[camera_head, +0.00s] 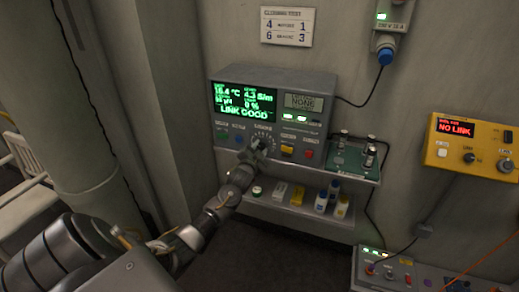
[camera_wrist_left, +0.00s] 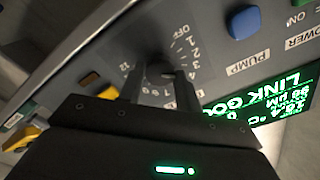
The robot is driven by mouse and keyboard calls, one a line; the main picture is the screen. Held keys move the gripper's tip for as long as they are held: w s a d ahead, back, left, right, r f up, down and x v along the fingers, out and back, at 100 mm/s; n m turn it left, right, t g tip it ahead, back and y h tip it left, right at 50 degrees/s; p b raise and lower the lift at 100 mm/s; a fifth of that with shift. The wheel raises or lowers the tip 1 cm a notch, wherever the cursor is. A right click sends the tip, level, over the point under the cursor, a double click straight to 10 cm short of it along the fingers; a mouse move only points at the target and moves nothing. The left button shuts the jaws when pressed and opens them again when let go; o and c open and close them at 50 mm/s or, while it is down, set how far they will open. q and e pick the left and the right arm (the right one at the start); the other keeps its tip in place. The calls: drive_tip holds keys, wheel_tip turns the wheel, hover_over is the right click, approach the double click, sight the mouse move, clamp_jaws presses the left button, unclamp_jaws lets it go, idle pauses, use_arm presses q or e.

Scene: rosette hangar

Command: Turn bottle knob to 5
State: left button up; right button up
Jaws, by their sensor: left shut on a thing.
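The knob is on the front panel of a grey control unit (camera_head: 290,80) with a green-lit screen reading LINK GOOD. In the left wrist view the knob (camera_wrist_left: 160,70) is between my fingers, ringed by a printed scale with OFF and numbers. The fingers hide part of it, and I cannot tell which number it points to. My left gripper (camera_head: 250,152) is at the panel, shut on the knob; its fingers also show in the left wrist view (camera_wrist_left: 158,84). My right gripper is not in view.
A blue button (camera_wrist_left: 243,21) is beside the scale, by the PUMP label. Below the unit, a shelf (camera_head: 290,217) holds small bottles (camera_head: 321,202). A green circuit board (camera_head: 352,159) sits right of the panel. A yellow box (camera_head: 470,148) reading NO LINK is on the right wall.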

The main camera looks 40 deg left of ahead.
use_arm(q)
drive_tip(key=m, duration=0.5)
drive_tip(key=shift+m+p, duration=0.3)
drive_tip(key=shift+m, duration=0.1)
drive_tip(key=shift+d+m, duration=0.1)
drive_tip(key=shift+m, duration=0.6)
drive_tip(key=o, duration=1)
